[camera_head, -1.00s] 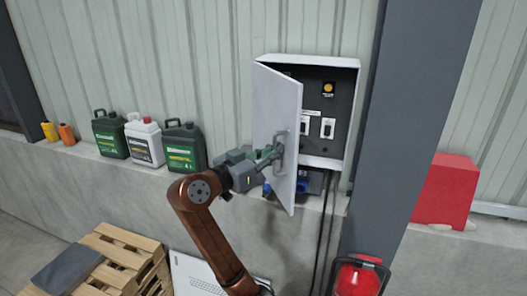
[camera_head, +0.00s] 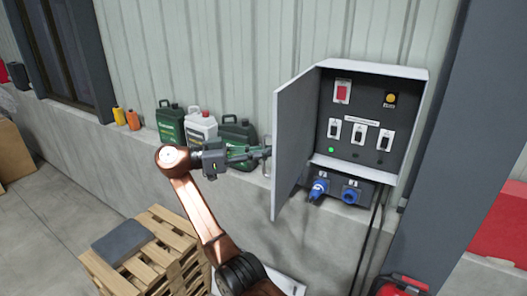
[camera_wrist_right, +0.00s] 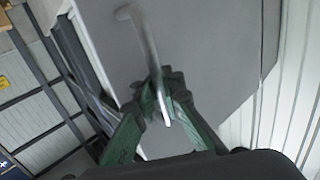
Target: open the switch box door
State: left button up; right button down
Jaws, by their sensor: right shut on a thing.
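The switch box (camera_head: 418,72) hangs on the wall at the right in the head view. Its grey door (camera_head: 296,140) stands well open, swung out to the left. Inside show a red switch, a yellow button, several white-framed switches and a green light. My right gripper (camera_head: 264,153) is at the door's outer face. In the right wrist view its green fingers (camera_wrist_right: 160,95) are shut on the door's bar handle (camera_wrist_right: 143,40), in front of the grey door face (camera_wrist_right: 215,60). My left gripper is not in view.
Several canisters (camera_head: 170,127) stand on the wall ledge left of my right gripper. A wooden pallet stack (camera_head: 165,240) stands on the floor below. Blue sockets (camera_head: 350,194) sit under the box. A dark pillar (camera_head: 452,150) stands right of it.

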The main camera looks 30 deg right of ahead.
jog(key=shift+w+a+g, duration=0.3)
jog(key=shift+w+a, duration=0.05)
jog(key=shift+a, duration=0.05)
